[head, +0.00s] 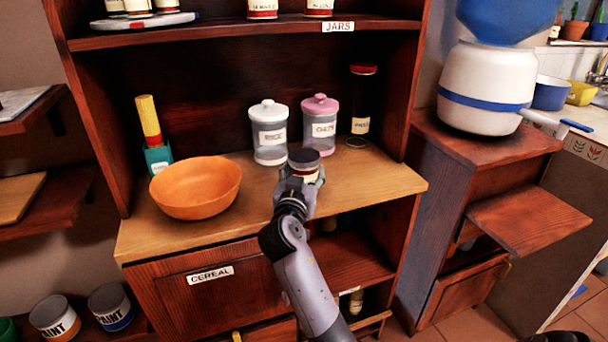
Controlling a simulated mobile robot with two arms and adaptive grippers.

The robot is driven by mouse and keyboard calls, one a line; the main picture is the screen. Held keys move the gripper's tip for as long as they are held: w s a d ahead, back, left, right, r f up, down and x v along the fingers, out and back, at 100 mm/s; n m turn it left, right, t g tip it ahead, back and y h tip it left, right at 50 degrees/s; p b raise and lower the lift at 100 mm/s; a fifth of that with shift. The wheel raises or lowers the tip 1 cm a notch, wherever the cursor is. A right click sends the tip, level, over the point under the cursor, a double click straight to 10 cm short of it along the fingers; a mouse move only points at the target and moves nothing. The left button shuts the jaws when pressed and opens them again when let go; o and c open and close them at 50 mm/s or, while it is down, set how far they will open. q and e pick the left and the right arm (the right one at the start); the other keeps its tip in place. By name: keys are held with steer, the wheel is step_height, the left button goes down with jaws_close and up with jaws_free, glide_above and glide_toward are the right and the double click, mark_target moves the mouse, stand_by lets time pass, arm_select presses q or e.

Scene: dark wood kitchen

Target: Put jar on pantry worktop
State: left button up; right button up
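A small jar (305,170) with a dark lid and a pale label is held upright in my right gripper (301,180), whose fingers are around it. The gripper hides the jar's lower part. The jar is at the front middle of the light wood pantry worktop (365,185). I cannot tell whether its base touches the wood. My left gripper is not in view.
An orange bowl (196,188) stands left of the gripper. A yellow-and-green item (153,135) stands back left. The worktop's right front is clear. The jars shelf (240,35) overhangs.

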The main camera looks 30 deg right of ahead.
stand_by(0.3)
steer(key=o, duration=1.5)
